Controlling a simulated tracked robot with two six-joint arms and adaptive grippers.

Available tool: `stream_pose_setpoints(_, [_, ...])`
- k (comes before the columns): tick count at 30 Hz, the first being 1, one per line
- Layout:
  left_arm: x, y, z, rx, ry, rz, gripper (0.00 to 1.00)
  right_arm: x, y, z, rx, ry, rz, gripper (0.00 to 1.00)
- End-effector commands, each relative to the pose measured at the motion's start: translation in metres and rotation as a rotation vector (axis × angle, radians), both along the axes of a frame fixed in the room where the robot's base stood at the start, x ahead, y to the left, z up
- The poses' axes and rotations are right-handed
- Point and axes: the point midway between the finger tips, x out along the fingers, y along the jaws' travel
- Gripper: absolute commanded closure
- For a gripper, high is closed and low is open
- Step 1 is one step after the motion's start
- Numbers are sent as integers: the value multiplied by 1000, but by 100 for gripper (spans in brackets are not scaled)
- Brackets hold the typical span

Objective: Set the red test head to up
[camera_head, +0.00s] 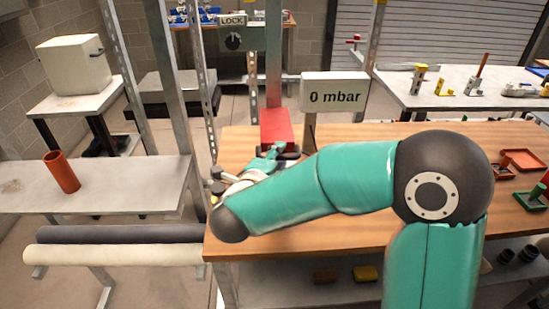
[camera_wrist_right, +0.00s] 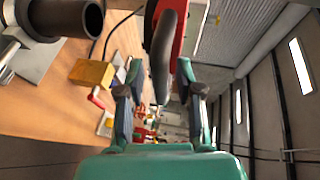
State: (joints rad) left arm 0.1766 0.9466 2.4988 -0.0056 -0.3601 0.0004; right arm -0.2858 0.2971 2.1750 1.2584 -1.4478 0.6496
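The red test head (camera_head: 277,126) is a red block with a dark base at the back left of the wooden bench. In the right wrist view its red body (camera_wrist_right: 178,40) is at the top, with a dark rounded bar (camera_wrist_right: 161,55) beside it. My right gripper (camera_head: 268,158) is at its near side. In the wrist view the right gripper (camera_wrist_right: 160,80) has its fingers spread, with the dark bar showing between them. A gap shows at each side; contact cannot be told. My left gripper is not in view.
A "0 mbar" sign (camera_head: 335,97) stands right of the head. A "LOCK" panel (camera_head: 233,35) with a knob is behind. The wrist view shows a dark pipe (camera_wrist_right: 70,17) and a yellow block (camera_wrist_right: 92,72) nearby. Red and green trays (camera_head: 520,160) lie at the bench's right.

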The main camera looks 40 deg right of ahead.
Motion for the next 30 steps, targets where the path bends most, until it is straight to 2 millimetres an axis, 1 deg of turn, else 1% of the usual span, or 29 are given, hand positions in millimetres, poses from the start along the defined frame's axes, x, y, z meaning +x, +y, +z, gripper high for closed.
stream_pose_setpoints(1, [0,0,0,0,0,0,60,0,0,0,0,0,0,77])
stream_pose_setpoints(5, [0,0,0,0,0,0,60,0,0,0,0,0,0,99])
stream_pose_setpoints(17, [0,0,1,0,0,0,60,-1,0,2,1,2,-1,100])
stream_pose_setpoints(20, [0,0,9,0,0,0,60,0,0,15,3,-2,-1,100])
stream_pose_setpoints(23, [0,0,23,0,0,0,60,0,0,42,1,-7,0,100])
stream_pose_setpoints(27, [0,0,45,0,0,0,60,0,0,86,1,-9,0,100])
stream_pose_setpoints(30, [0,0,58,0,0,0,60,0,0,111,-1,-9,0,100])
